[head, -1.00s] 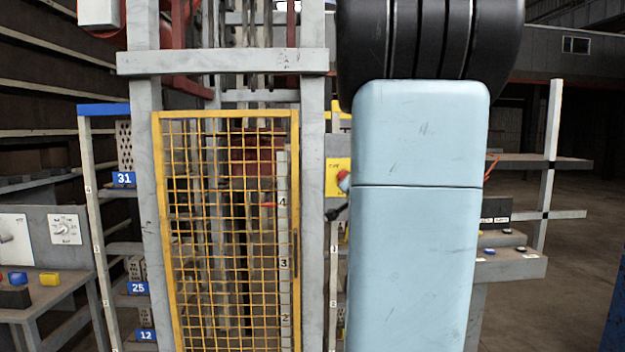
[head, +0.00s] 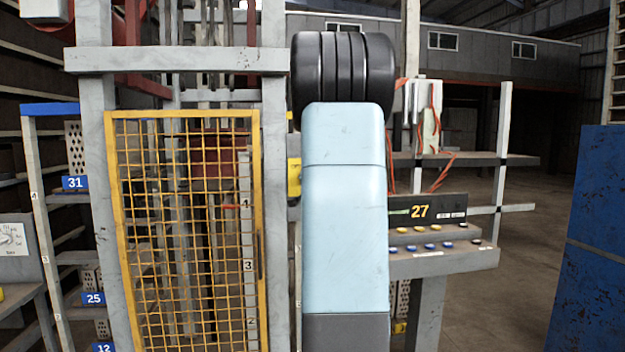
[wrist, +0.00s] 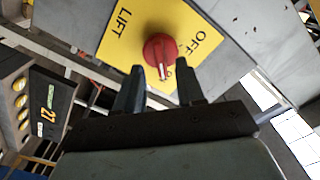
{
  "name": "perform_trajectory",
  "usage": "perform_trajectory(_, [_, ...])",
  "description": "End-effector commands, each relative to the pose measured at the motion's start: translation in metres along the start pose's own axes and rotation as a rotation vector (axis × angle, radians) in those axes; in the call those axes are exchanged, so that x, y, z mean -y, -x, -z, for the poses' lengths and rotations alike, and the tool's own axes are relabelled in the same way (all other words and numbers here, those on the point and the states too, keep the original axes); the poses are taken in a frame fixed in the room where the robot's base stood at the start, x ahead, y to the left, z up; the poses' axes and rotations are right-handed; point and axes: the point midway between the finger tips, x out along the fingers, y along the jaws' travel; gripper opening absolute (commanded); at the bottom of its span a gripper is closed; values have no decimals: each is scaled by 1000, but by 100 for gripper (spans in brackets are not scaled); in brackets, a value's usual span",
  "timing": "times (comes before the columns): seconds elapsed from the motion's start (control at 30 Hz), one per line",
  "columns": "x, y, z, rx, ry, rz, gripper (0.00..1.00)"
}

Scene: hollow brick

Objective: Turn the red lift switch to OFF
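The red lift switch (wrist: 160,50) is a round knob on a yellow plate (wrist: 120,42) lettered LIFT and OFF in the wrist view. A pale mark on the knob points toward the bottom of that picture, away from the OFF lettering. My gripper (wrist: 161,66) is open, with its two dark fingers apart and their tips just below the knob and to either side of it. I cannot tell whether they touch it. In the head view only a sliver of the yellow plate (head: 294,177) shows. My blue arm hides the switch and gripper there.
A yellow mesh gate (head: 185,230) in a grey frame stands left of my arm. A button console (head: 440,260) with a 27 display (head: 419,212) stands to the right. A blue panel (head: 590,240) is at the far right. Open floor lies between them.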

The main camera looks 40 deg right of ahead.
Motion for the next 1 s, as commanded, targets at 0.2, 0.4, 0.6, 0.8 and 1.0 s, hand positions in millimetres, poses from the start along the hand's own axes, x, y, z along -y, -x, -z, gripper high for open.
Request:
perform_trajectory(0.2, [0, -15, 0, 0, 0, 0, 38])
perform_trajectory(0.4, [0, -16, 0, 0, 0, 0, 38])
perform_trajectory(0.6, [0, -16, 0, 0, 0, -1, 30])
perform_trajectory(0.8, [-1, -16, 0, -1, 0, -1, 11])
perform_trajectory(1.0, [-2, -16, 1, -1, 0, -2, 0])
